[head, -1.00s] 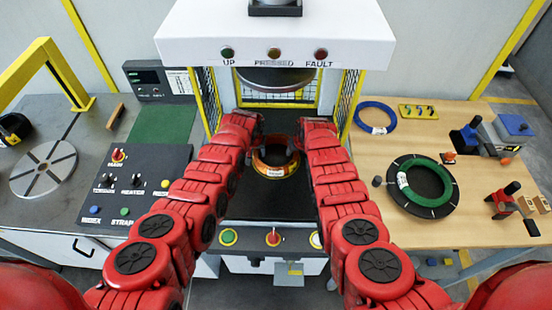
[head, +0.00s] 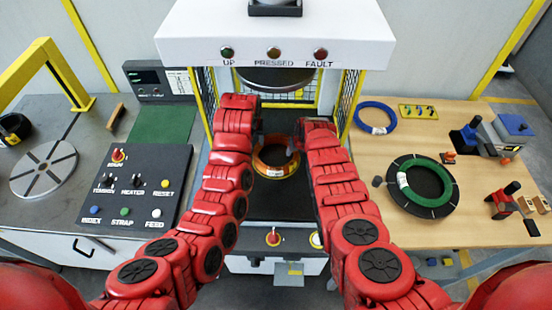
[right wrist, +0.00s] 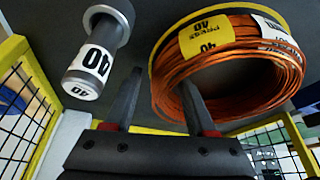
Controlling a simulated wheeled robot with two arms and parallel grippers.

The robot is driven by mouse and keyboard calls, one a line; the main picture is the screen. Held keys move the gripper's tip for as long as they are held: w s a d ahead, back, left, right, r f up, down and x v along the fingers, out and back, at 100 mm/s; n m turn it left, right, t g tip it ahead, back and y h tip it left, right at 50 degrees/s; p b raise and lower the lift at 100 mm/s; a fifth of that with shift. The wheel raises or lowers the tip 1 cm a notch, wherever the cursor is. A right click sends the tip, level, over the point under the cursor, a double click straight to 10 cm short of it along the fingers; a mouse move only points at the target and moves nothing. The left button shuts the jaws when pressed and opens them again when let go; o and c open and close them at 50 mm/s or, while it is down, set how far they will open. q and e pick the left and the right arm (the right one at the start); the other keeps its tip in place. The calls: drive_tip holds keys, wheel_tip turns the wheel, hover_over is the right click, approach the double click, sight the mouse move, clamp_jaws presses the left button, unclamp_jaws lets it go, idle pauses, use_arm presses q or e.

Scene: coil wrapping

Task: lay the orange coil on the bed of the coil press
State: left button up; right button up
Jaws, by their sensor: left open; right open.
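The orange coil (head: 275,170) lies on the dark bed (head: 285,205) of the coil press, under the raised round plate (head: 275,80). It carries yellow and white labels; the wrist view (right wrist: 230,55) shows its wound strands. My left gripper (head: 260,136) is open at the coil's back left, apparently clear of it. My right gripper (head: 296,142) is open at the coil's back right. In the right wrist view my right gripper's fingers (right wrist: 160,85) are apart, near the coil's side wall; whether they touch it cannot be told.
A grey cylinder labelled 40 (right wrist: 98,50) stands near the coil. Yellow-framed mesh guards (head: 350,103) flank the press. The right table holds a blue coil (head: 375,106) and a green coil (head: 445,200) on a black disc. A button panel (head: 135,187) stands left.

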drive_tip(key=shift+d+r, duration=0.1)
drive_tip(key=shift+r, duration=0.2)
drive_tip(key=v, duration=1.1)
drive_tip(key=shift+s, duration=0.2)
drive_tip(key=shift+r, duration=0.1)
